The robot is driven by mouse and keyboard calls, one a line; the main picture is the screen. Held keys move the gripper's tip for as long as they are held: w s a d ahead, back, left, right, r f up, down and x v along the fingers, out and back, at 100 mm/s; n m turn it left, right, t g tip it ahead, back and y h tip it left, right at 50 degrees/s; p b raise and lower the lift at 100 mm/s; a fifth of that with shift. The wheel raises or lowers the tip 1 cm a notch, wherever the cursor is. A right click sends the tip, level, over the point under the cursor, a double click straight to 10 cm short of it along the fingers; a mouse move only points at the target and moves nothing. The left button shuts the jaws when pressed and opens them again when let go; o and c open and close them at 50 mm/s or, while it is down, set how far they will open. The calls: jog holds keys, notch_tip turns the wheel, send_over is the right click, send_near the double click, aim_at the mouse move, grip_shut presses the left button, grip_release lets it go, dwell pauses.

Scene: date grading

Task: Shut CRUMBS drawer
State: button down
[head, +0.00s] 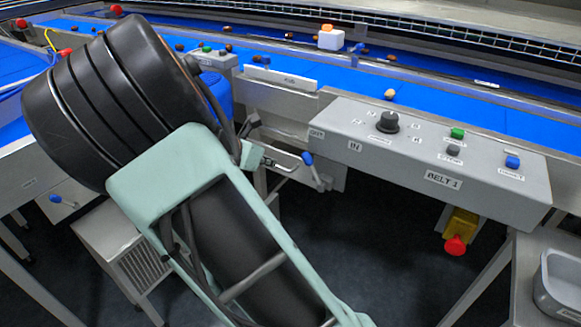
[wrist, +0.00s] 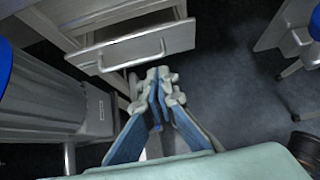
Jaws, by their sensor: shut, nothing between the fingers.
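In the wrist view a grey drawer (wrist: 150,47) stands pulled out from a cabinet, its inside partly showing from above. A bar handle (wrist: 132,60) runs along its front. I can read no name on it, so I cannot tell from the pictures whether it is the CRUMBS drawer. My gripper (wrist: 160,78) is shut and empty, its fingertips just below the drawer front in the picture. I cannot tell whether they touch it. In the head view my arm hides the gripper, and I cannot make out this drawer.
A grey control box (head: 437,180) marked BELT 1 carries a dial and buttons, with a red knob (head: 455,245) below. Blue belts (head: 440,105) run behind it. A lever with a blue knob (head: 308,159) is beside my arm. A grey tray (head: 560,285) is at right. Dark floor (wrist: 240,90) shows right of the drawer.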

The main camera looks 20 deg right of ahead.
jog(key=b, duration=0.4)
send_near(296, 161)
jog(key=x, duration=0.3)
jog(key=f+x, duration=0.1)
jog(key=x, duration=0.1)
jog(key=shift+s+a+r, duration=0.1)
jog(key=shift+s+a, duration=0.1)
jog(key=shift+a, duration=0.15)
jog(key=shift+w+d, duration=0.35)
jog(key=shift+d, duration=0.1)
jog(key=shift+w+d, duration=0.1)
jog(key=shift+d, duration=0.05)
